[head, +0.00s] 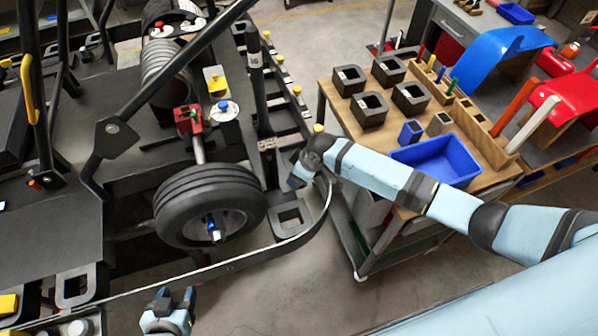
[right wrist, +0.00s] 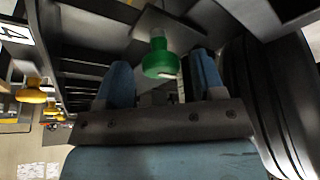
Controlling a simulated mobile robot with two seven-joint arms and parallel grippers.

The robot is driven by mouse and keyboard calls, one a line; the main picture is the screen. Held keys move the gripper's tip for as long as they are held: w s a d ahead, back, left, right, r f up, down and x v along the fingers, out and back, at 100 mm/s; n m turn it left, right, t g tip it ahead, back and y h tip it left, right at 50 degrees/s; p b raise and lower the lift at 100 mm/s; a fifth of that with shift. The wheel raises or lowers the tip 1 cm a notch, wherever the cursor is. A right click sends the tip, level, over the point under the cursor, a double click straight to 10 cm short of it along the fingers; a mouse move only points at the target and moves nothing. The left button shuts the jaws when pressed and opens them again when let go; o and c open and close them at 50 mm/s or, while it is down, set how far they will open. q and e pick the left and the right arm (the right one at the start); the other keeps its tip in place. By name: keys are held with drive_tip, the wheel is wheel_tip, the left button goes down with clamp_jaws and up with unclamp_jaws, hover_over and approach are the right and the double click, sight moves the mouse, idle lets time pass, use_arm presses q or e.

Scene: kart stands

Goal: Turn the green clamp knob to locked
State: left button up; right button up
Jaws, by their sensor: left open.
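The green clamp knob (right wrist: 160,56) shows in the right wrist view, on the underside of a grey plate. It lies between the lines of my right gripper's two blue fingers (right wrist: 162,76), with a gap on each side. That gripper is open; whether the knob is between the fingertips or beyond them I cannot tell. In the head view my right gripper (head: 298,174) is at the kart's side by the wheel, partly covered by its own wrist, and the green knob is hidden. My left gripper (head: 171,298) is open and empty at the bottom, below the wheel.
The kart wheel (head: 210,205) is left of my right gripper. A curved dark bumper bar (head: 240,264) runs below it. A wooden-topped cart (head: 440,211) with a blue bin (head: 437,162) stands to the right. Yellow knobs (right wrist: 31,96) show in the right wrist view.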

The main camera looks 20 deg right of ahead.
drive_tip(key=shift+s+r, duration=0.1)
drive_tip(key=shift+r, duration=0.2)
drive_tip(key=b+v, duration=0.1)
drive_tip(key=v, duration=1.2)
drive_tip(key=shift+b, duration=0.3)
drive_tip(key=shift+r, duration=0.1)
